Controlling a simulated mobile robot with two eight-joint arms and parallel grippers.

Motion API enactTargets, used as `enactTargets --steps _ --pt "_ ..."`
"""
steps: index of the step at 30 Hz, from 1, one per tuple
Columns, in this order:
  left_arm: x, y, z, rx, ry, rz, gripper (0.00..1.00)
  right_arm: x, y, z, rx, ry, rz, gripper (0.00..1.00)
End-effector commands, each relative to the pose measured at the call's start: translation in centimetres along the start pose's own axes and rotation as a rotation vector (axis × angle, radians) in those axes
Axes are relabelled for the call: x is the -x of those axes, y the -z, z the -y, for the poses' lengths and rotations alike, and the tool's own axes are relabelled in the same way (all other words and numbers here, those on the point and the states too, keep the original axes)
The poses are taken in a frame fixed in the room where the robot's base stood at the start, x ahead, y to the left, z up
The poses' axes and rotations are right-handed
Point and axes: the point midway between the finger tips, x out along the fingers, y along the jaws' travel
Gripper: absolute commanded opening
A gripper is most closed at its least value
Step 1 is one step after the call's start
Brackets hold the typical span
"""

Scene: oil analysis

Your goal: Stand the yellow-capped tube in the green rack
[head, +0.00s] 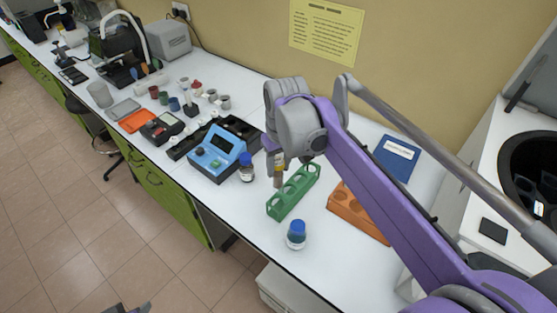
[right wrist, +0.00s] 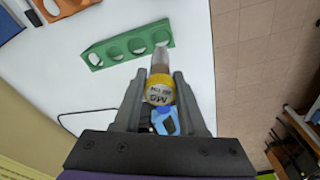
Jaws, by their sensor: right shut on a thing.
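The yellow-capped tube (right wrist: 158,92) is held by its cap between the fingers of my right gripper (right wrist: 159,100). In the head view the tube (head: 279,178) hangs roughly upright below my right gripper (head: 277,160). The green rack (head: 293,192) stands on the bench just right of the tube. In the right wrist view the tube's lower end overlaps the edge of the green rack (right wrist: 128,45) near its right-end hole. I cannot tell how high the tube is above the bench. The rack's holes look empty. A grey piece, perhaps my left gripper (head: 132,308), barely shows at the bottom edge.
A blue-capped bottle (head: 296,235) stands in front of the green rack, another (head: 246,168) left of the tube. An orange rack (head: 358,213) and blue book (head: 397,158) lie to the right. A blue device (head: 220,152) sits left. Bench is clear around the front bottle.

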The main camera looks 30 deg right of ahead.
Motion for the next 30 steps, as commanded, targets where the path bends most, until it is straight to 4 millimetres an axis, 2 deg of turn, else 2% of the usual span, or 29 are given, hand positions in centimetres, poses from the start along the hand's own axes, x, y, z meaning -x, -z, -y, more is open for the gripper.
enactTargets --steps 30 --pt "-5.3 -6.3 0.0 0.000 0.000 0.055 0.49 -9.6 -1.2 0.0 0.000 0.000 0.002 0.00"
